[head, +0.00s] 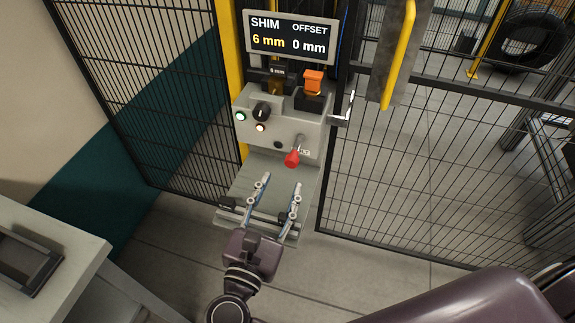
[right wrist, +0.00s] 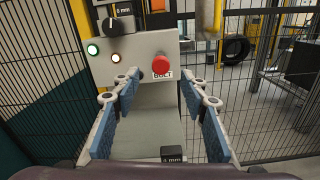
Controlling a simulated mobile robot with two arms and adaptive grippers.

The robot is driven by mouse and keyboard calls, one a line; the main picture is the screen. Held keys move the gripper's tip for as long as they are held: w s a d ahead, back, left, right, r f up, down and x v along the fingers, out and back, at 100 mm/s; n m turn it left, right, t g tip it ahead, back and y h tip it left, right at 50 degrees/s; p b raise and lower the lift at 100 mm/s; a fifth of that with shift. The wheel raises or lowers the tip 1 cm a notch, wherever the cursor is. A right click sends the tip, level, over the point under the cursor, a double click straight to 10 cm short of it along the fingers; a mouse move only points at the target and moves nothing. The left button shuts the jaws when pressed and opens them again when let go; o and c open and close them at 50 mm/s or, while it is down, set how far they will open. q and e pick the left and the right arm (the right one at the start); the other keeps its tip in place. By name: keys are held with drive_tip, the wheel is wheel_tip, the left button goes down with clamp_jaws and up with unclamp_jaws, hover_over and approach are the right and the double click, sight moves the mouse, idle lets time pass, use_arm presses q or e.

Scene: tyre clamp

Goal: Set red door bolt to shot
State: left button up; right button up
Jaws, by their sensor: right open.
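The red door bolt knob (head: 292,158) sits on the front of the grey control box (head: 270,125), at its lower right, on a short metal stem. In the right wrist view the red knob (right wrist: 161,64) is round and faces me, above a label reading BOLT. My right gripper (head: 280,184) is open, its two blue-padded fingers pointing at the box. In the right wrist view the fingers (right wrist: 158,88) stand to either side below the knob, with nothing between them. They look apart from the knob. My left gripper is not in view.
A display (head: 290,38) reads shim 6 mm, offset 0 mm. The box carries a black dial (head: 262,110), lit buttons and an orange block (head: 313,80). A grey shelf (head: 245,180) lies under the gripper, with a 4 mm block (right wrist: 173,153). Mesh fence (head: 420,170) stands right.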

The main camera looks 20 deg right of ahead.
sight(290, 165)
drive_tip(key=b+x, duration=0.1)
drive_tip(key=x, duration=0.5)
drive_tip(key=shift+w+d+f+b, duration=0.15)
drive_tip(key=shift+d+b, duration=0.05)
drive_tip(key=shift+b, duration=0.1)
drive_tip(key=shift+w+d, duration=0.25)
drive_tip(key=shift+w, duration=0.1)
drive_tip(key=shift+c, duration=0.4)
clamp_jaws()
